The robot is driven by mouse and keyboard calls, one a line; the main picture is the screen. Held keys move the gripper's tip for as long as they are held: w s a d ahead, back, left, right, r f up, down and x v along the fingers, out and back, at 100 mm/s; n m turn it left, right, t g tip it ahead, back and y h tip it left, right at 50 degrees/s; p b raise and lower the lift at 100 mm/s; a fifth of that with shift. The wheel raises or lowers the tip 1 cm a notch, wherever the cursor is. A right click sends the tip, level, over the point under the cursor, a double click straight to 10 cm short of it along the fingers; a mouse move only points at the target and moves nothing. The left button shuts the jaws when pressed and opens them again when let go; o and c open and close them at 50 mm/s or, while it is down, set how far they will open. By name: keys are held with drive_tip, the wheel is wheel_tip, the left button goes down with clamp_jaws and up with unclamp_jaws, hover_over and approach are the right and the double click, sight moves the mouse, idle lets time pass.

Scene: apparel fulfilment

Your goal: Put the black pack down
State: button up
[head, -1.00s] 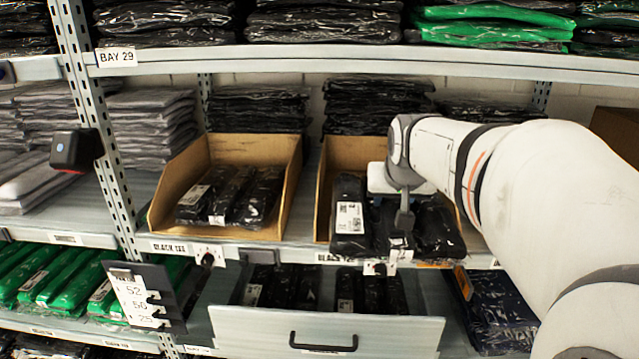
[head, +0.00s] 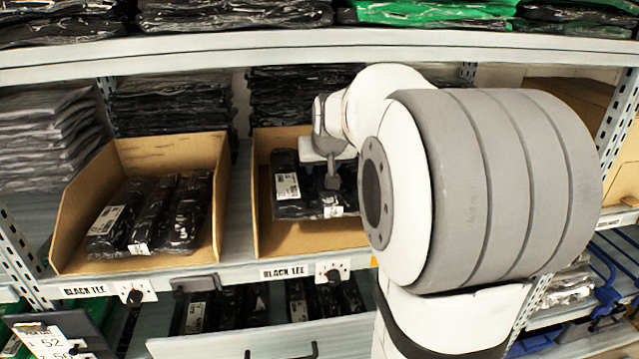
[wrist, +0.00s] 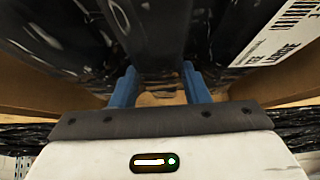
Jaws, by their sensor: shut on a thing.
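My gripper (head: 332,180) reaches into the right-hand cardboard bin (head: 310,240), at the packs there. In the wrist view its two blue fingers (wrist: 160,90) are shut on a black pack (wrist: 158,35), which runs away from me between other dark packs. A pack with a white label reading LARGE (wrist: 270,40) lies right of it. In the head view, a labelled black pack (head: 287,187) shows left of my gripper. My arm hides the right part of the bin. I cannot tell whether the held pack rests on the bin floor.
A left-hand cardboard bin (head: 75,215) holds several black packs (head: 150,215). A shelf edge with BLACK TEE labels (head: 285,272) runs in front. Below, a drawer (head: 240,340) with dark packs stands partly open. An upper shelf (head: 250,52) crosses above. Bare bin floor shows before the packs.

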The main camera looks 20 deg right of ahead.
wheel_tip(320, 180, down, 4)
drive_tip(key=b, duration=0.2)
drive_tip(key=shift+f+b, duration=0.25)
drive_tip(key=shift+b, duration=0.15)
drive_tip(key=shift+w+f, duration=0.1)
drive_tip(key=shift+w, duration=0.2)
drive_tip(key=shift+s, duration=0.1)
drive_tip(key=shift+f, duration=0.15)
drive_tip(key=o, duration=1.1)
drive_tip(key=shift+s+r, duration=0.15)
drive_tip(key=shift+r, duration=0.35)
drive_tip(key=p+v, duration=0.1)
drive_tip(key=v, duration=1)
drive_tip(key=shift+s+r, duration=0.1)
drive_tip(key=shift+s, duration=0.05)
